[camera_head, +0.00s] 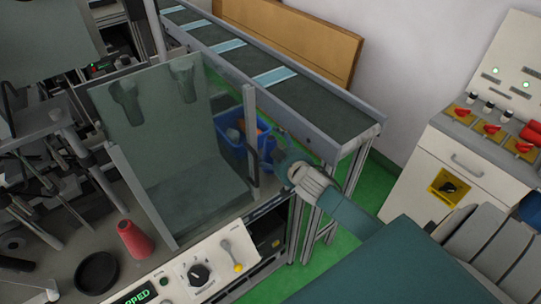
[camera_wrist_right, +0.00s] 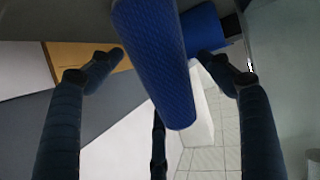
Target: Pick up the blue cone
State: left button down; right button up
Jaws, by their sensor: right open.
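In the wrist view a blue, textured, tapered object that looks like the blue cone (camera_wrist_right: 158,65) hangs down from the top edge, its rounded end pointing towards the bottom. My right gripper (camera_wrist_right: 153,68) is open, with fingers on both sides of it and visible gaps between. A third finger shows below the cone's end. In the head view my right gripper (camera_head: 283,158) is beside the clear guard of the machine, near the blue crate (camera_head: 232,128). I cannot make out the blue cone there. My left gripper is not in view.
A red cone (camera_head: 135,240) and a black round dish (camera_head: 97,272) stand on the machine top. A conveyor (camera_head: 285,88) runs behind the crate. A control cabinet (camera_head: 465,155) stands at the right. Green floor (camera_head: 375,185) shows between.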

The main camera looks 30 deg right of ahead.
jog(key=shift+s, duration=0.1)
jog(key=shift+c, duration=0.5)
jog(key=c, duration=1.3)
jog(key=shift+r, duration=0.1)
jog(key=shift+c, duration=0.3)
jog(key=shift+r, duration=0.1)
